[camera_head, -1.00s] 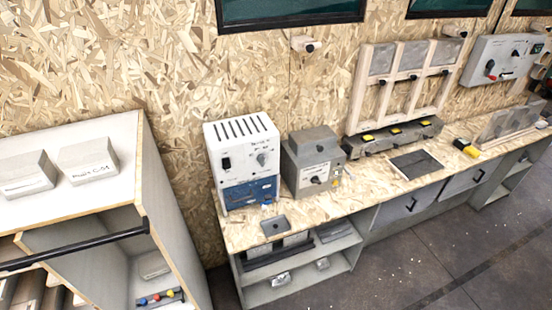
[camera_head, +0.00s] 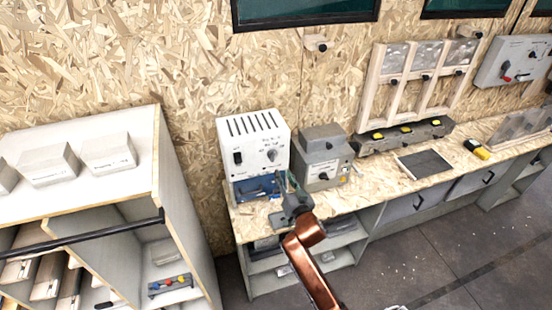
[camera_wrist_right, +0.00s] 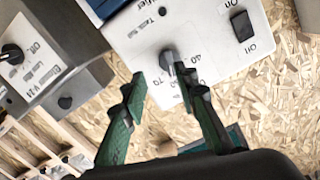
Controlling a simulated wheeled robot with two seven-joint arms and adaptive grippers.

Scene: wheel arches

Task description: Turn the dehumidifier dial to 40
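The dehumidifier (camera_head: 251,140) is a white box with a dark switch and a blue lower part, standing at the bench's left end. Its grey dial (camera_head: 272,155) is on the upper right of its front; the dial also shows in the wrist view (camera_wrist_right: 168,60), with printed numbers around it, one reading 40. Its pointer's exact setting is unclear. My right gripper (camera_head: 286,177) is in front of the dehumidifier, just below the dial. In the wrist view its green fingers (camera_wrist_right: 160,84) are apart, with the dial near the gap between their tips; contact cannot be told. My left gripper is out of view.
A grey box with a knob (camera_head: 323,160) stands close to the right of the dehumidifier. The wooden bench top (camera_head: 375,185) is partly clear further right. A pale shelf unit (camera_head: 186,190) with blocks on top stands at the left.

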